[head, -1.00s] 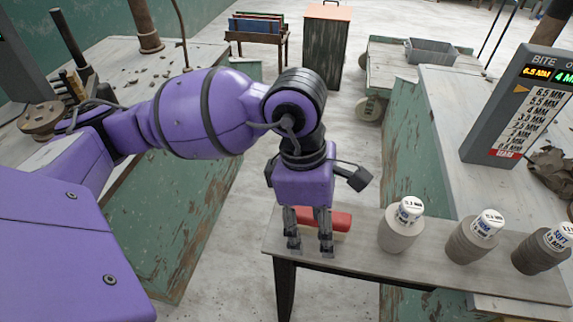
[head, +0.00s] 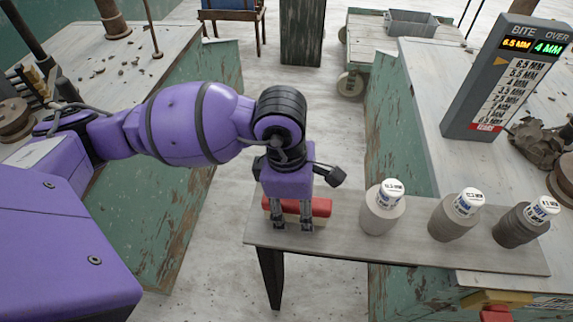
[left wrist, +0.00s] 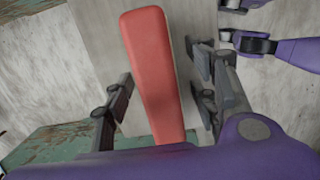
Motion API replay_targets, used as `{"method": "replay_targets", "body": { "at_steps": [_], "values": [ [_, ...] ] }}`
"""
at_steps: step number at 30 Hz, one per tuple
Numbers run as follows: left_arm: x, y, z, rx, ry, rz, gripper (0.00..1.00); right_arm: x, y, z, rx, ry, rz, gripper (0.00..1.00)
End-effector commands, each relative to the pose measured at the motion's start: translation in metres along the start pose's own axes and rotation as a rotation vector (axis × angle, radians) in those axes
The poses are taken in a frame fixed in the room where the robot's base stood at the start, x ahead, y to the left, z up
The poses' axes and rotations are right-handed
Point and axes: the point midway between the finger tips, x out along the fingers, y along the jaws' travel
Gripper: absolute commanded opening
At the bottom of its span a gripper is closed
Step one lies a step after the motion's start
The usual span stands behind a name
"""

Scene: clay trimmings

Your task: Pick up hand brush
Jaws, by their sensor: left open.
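The hand brush, a long red block with a pale side (head: 320,207), lies on the narrow grey table (head: 345,250). My left gripper (head: 292,226) points down at the brush, with its fingers hiding part of it in the head view. In the left wrist view the brush (left wrist: 155,75) runs lengthwise between the two open fingers (left wrist: 160,108). A gap shows on each side, and the fingers are not closed on it. Purple and dark parts that look like my right gripper (left wrist: 240,25) show at the top right of that view; their opening is unclear.
Several grey tapered vessels with white labelled caps, the nearest one (head: 382,212), stand right of the brush. A display board (head: 505,80) stands on the right bench. A green-sided bench (head: 175,190) is at left. Open floor (head: 310,120) lies beyond the table.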

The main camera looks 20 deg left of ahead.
Motion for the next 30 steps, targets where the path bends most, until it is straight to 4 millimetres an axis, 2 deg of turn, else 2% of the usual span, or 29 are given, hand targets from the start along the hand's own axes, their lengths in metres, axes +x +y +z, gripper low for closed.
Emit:
{"method": "replay_targets", "body": {
  "at_steps": [2, 12, 14, 23, 26, 30],
  "values": [
    [-0.001, 0.001, 0.001, 0.001, -0.001, 0.003, 0.53, 0.001, 0.000, -0.002, 0.000, 0.004, -0.001, 0.00],
    [-0.002, 0.001, 0.001, 0.001, -0.001, 0.003, 0.09, 0.000, 0.000, -0.001, 0.000, 0.002, 0.000, 0.00],
    [-0.002, 0.001, 0.001, 0.001, -0.002, 0.003, 0.03, -0.001, 0.000, 0.000, 0.000, 0.000, 0.001, 0.00],
    [-0.005, 0.002, 0.002, 0.002, -0.002, 0.005, 0.03, -0.004, 0.002, 0.007, 0.002, -0.012, 0.004, 0.00],
    [-0.012, 0.002, 0.003, 0.003, -0.002, 0.005, 0.03, -0.004, 0.002, 0.006, 0.002, -0.012, 0.004, 0.00],
    [-0.032, 0.002, 0.005, 0.002, -0.004, 0.007, 0.03, -0.004, 0.002, 0.004, 0.002, -0.009, 0.004, 0.00]
  ]
}}
